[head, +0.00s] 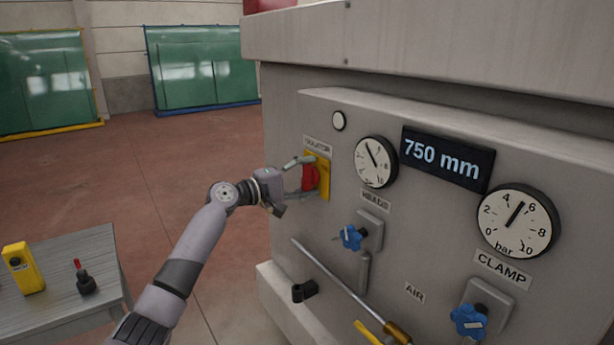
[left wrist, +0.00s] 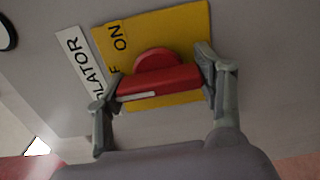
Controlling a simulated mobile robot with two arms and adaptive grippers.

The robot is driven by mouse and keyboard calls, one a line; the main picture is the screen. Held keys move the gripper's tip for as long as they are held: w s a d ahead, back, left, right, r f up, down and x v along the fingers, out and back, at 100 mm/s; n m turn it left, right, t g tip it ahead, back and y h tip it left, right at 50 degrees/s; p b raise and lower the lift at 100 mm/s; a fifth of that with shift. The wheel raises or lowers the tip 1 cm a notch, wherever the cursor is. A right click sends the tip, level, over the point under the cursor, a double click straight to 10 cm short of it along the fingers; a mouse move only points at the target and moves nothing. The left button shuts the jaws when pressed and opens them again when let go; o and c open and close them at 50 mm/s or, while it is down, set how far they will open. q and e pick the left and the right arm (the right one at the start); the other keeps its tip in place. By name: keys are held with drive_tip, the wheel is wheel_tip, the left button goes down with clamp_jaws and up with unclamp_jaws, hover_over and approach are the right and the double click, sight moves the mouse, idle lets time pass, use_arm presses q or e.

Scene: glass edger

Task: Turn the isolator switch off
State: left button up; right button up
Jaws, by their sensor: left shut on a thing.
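The isolator switch is a red handle (head: 309,177) on a yellow plate (head: 324,174) on the grey machine panel. My left gripper (head: 302,178) is shut on the red handle, with one finger at each end of it. The left wrist view shows the handle (left wrist: 160,83) between the two fingers, over the yellow plate (left wrist: 185,28). "ON" is readable there, and below it an "F", the rest being hidden. A white mark lies on the handle's left end, nearer the "F"; I cannot tell the exact setting. My right gripper is not in view.
Right of the switch are a small gauge (head: 376,162), a "750 mm" display (head: 446,159), a bar gauge (head: 517,221) and blue knobs (head: 349,237) (head: 468,321). A metal rod (head: 335,280) sticks out below. A grey table (head: 60,312) stands at lower left.

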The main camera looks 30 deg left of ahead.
use_arm(q)
drive_tip(key=o, duration=1.2)
drive_tip(key=v, duration=1.2)
